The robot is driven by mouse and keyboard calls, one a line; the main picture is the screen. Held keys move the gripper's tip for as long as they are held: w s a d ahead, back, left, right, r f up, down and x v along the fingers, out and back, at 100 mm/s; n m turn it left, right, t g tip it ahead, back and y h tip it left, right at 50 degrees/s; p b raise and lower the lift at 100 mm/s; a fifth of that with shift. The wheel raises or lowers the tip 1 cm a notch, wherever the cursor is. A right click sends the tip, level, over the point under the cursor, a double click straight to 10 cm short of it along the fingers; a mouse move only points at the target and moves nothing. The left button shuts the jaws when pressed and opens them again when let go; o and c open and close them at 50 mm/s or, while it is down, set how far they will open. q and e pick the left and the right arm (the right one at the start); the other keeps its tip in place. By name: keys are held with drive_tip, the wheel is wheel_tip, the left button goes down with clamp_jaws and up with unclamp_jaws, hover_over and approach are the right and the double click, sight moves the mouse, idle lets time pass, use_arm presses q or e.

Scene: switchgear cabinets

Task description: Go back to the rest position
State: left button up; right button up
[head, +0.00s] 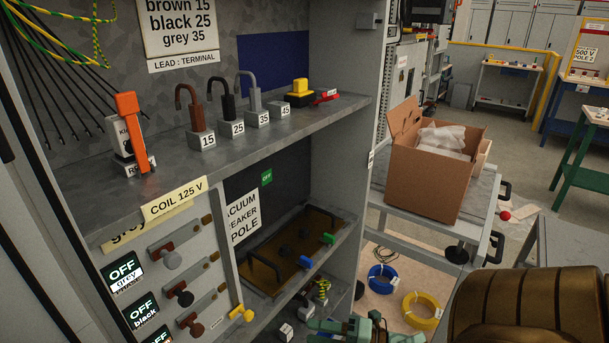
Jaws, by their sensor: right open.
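My right gripper (362,328) shows only in part at the bottom edge of the head view, in front of the cabinet's lower opening. It is open, and I see nothing held in it. Most of it is cut off by the picture's edge. My left gripper is not in view.
The switchgear cabinet shelf (290,130) bears hooked numbered blocks, an orange-handled piece (132,130) and a yellow-topped piece (299,92). Knobs (170,258) stick out below. A cart with a cardboard box (432,178) stands right. Blue (382,278) and yellow (422,310) coils lie on the floor.

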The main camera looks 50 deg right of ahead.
drive_tip(key=s+d+f+m+g+h, duration=0.1)
drive_tip(key=s+d+f+m+h, duration=0.15)
drive_tip(key=f+m, duration=0.3)
drive_tip(key=s+d+f+m+g+h, duration=0.1)
drive_tip(key=d+f+m+g+h, duration=0.1)
drive_tip(key=d+f+m+h, duration=0.35)
drive_tip(key=s+a+f+m+g+h, duration=0.15)
drive_tip(key=s+f+m+g, duration=0.3)
drive_tip(key=s+f, duration=0.75)
drive_tip(key=s+a+f+m+g, duration=0.4)
drive_tip(key=s+a+f+g, duration=0.4)
drive_tip(key=s+f, duration=0.55)
drive_tip(key=s+a+y, duration=0.1)
drive_tip(key=s+a, duration=0.2)
drive_tip(key=a, duration=0.6)
drive_tip(key=shift+s+a+f, duration=0.15)
drive_tip(key=shift+s+a, duration=0.15)
